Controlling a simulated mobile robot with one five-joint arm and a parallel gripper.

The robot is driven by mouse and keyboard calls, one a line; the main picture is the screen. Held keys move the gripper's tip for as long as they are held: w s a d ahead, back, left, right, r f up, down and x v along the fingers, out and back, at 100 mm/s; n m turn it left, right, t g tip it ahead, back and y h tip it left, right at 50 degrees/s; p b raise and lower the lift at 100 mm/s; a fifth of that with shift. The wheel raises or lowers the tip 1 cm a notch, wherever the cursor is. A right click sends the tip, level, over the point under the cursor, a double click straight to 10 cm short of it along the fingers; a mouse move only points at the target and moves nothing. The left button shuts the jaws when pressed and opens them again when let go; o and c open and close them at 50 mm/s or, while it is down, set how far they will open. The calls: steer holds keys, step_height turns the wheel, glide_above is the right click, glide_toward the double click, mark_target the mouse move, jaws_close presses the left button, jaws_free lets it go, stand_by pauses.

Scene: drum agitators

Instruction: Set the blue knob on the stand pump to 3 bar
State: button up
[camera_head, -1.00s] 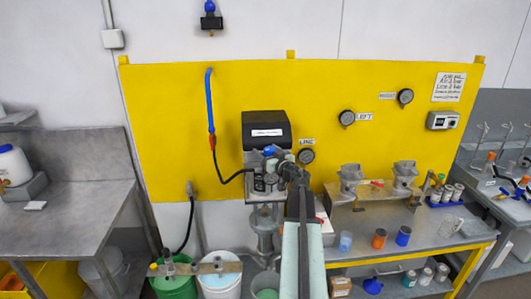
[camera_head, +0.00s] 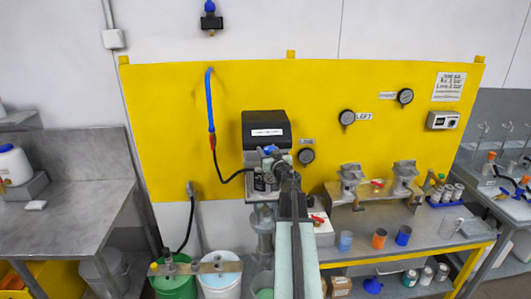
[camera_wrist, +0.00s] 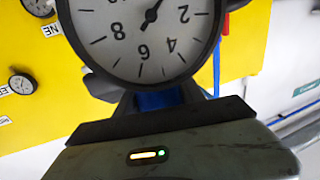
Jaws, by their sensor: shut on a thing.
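The stand pump has a dark head box (camera_head: 265,124) with a white label, above a grey metal column (camera_head: 262,222). The blue knob (camera_head: 270,149) is on the front below the box, partly covered by my arm. My gripper (camera_head: 273,161) is at it. In the wrist view the blue knob (camera_wrist: 160,98) shows between the dark fingers of my gripper (camera_wrist: 157,100), which are shut on it. Behind it is a white round gauge (camera_wrist: 150,45) with dark numbers, seen tilted. Its top is cut off and only part of the needle shows, so I cannot read the pressure.
A blue and black hose (camera_head: 210,105) hangs on the yellow panel (camera_head: 170,110) left of the pump. A green bucket (camera_head: 174,286) and a white bucket (camera_head: 220,285) stand below left. A grey bench (camera_head: 350,250) with several cups is at right. Wall gauges (camera_head: 346,118) are up right.

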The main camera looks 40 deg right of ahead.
steer(key=m+g+h, duration=0.1)
steer(key=h, duration=0.1)
steer(key=m+g+h, duration=0.3)
steer(key=shift+s+d+m+h, duration=0.15)
steer(key=shift+d+m+h, duration=0.15)
steer(key=shift+d+h, duration=0.1)
steer(key=m+g+h, duration=0.1)
steer(key=g, duration=0.1)
steer(key=m+g+h, duration=0.1)
steer(key=m+g, duration=0.1)
steer(key=m+g+h, duration=0.1)
steer(key=g, duration=0.1)
steer(key=shift+s+d, duration=0.35)
steer(key=shift+s, duration=0.05)
steer(key=m+g, duration=0.1)
steer(key=g, duration=0.1)
steer(key=m+g+h, duration=0.1)
steer(key=m+g, duration=0.1)
steer(key=s+m+g, duration=0.1)
steer(key=g, duration=0.2)
steer(key=shift+d+m, duration=0.1)
steer(key=shift+m, duration=0.3)
steer(key=shift+s+m+g, duration=0.3)
steer(key=shift+m+g, duration=0.35)
steer(key=shift+g, duration=0.4)
steer(key=shift+s+m+g, duration=0.25)
steer(key=shift+m+g, duration=0.4)
steer(key=shift+g, duration=0.4)
steer(key=shift+s, duration=0.1)
steer(key=o, duration=1.4)
